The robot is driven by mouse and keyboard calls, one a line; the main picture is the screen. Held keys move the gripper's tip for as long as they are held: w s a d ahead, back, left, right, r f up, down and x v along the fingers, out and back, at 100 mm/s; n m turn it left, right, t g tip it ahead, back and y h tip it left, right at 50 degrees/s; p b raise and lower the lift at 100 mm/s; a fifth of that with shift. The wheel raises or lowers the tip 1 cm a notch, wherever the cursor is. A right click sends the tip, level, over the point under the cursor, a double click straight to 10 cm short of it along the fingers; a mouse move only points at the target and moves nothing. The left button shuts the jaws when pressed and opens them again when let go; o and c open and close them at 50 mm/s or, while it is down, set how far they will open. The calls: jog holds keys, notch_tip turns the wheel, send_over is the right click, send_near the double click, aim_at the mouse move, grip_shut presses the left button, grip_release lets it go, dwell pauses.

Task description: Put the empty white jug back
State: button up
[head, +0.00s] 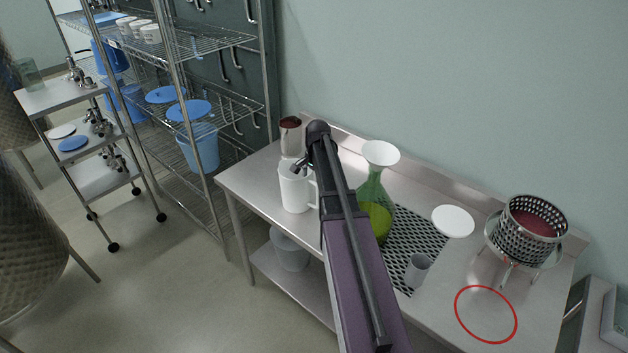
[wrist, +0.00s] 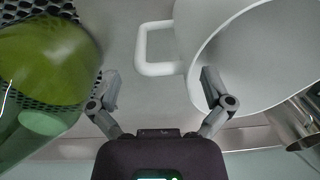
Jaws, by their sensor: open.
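The white jug (head: 293,190) stands upright on the left part of the steel bench. Its handle points right and is partly hidden by my arm in the head view. In the wrist view the jug (wrist: 262,55) fills the upper right, and its visible inside looks white and empty. My gripper (head: 302,164) is above the jug's handle side. In the wrist view my gripper (wrist: 160,88) is open and empty, with the handle (wrist: 155,68) between and beyond the fingertips. The right finger overlaps the jug's rim; contact cannot be told. A red ring (head: 486,314) marks bare bench at the front right.
A green flask (head: 372,205) with a white funnel (head: 381,153) stands close right of my arm, by a perforated drain plate (head: 414,240). A grey cup (head: 417,270) is near the front. A steel can (head: 291,140) stands behind the jug. A strainer basket (head: 530,230) is at right.

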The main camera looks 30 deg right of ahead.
notch_tip(320, 180, up, 11)
jog(key=p, duration=1)
jog(key=shift+d, duration=0.35)
jog(key=shift+s, duration=0.1)
jog(key=s+a+n, duration=0.7)
jog(key=s+a, duration=0.2)
jog(key=a, duration=0.4)
jog(key=s+a+n, duration=0.7)
jog(key=s+a, duration=0.2)
jog(key=a, duration=0.4)
jog(key=shift+a+h, duration=0.15)
jog(key=shift+h, duration=0.25)
notch_tip(320, 180, down, 10)
jog(key=b, duration=0.9)
jog(key=shift+f+b, duration=0.15)
jog(key=shift+b, duration=0.25)
